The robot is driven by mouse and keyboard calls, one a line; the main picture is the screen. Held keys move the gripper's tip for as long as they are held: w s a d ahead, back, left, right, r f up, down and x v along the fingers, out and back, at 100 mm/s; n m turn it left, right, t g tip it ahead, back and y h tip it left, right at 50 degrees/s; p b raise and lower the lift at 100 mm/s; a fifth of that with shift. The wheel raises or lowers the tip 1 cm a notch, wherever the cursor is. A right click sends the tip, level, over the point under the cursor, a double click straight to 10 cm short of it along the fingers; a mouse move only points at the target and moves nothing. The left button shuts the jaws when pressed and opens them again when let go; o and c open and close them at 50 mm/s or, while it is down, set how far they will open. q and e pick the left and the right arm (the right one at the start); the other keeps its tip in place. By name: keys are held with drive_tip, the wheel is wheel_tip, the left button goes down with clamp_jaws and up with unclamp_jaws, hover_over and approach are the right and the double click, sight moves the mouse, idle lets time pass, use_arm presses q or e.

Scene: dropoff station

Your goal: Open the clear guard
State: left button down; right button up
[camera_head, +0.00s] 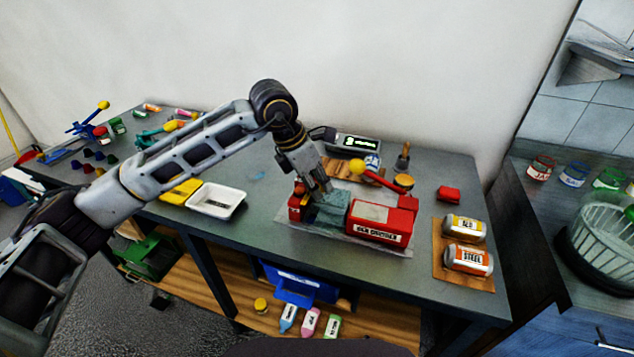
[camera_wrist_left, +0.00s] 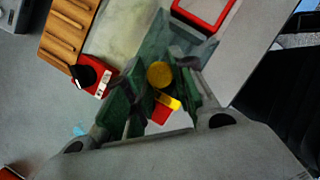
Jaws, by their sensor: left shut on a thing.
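The red machine (camera_head: 385,222) stands on a grey base plate on the bench, with a lettered white label on its front. The clear guard (camera_head: 328,208), a see-through greenish cover, is at the machine's left part, and my left gripper (camera_head: 317,186) is down at it. In the left wrist view the left gripper's fingers (camera_wrist_left: 158,82) look green-tinted, with a yellow knob (camera_wrist_left: 159,75) and a yellow bar between them. The left gripper is shut on the guard; the exact contact is hard to make out. My right gripper is out of view.
A red lever with a yellow ball (camera_head: 357,166) rises behind the machine. A white tray (camera_head: 216,201) lies to the left. Two labelled cans (camera_head: 468,259) lie on a wooden board at right. A black display box (camera_head: 357,143) stands at the back near the wall.

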use_arm(q)
drive_tip(key=shift+s+d, duration=0.15)
drive_tip(key=shift+d, duration=0.4)
drive_tip(key=d, duration=0.2)
drive_tip(key=s+d+b, duration=0.1)
drive_tip(key=d, duration=0.2)
drive_tip(key=s+d+b, duration=0.1)
drive_tip(key=d, duration=0.1)
drive_tip(key=shift+s+d, duration=0.25)
drive_tip(key=shift+d, duration=0.05)
drive_tip(key=shift+s+d, duration=0.25)
drive_tip(key=shift+d, duration=0.65)
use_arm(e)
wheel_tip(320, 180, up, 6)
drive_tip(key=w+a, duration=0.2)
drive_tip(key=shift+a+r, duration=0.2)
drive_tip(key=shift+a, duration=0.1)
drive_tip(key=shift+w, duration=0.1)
use_arm(q)
drive_tip(key=c, duration=1.2)
unclamp_jaws()
drive_tip(key=shift+o, duration=0.2)
drive_tip(key=shift+a+r, duration=0.1)
drive_tip(key=shift+r, duration=0.05)
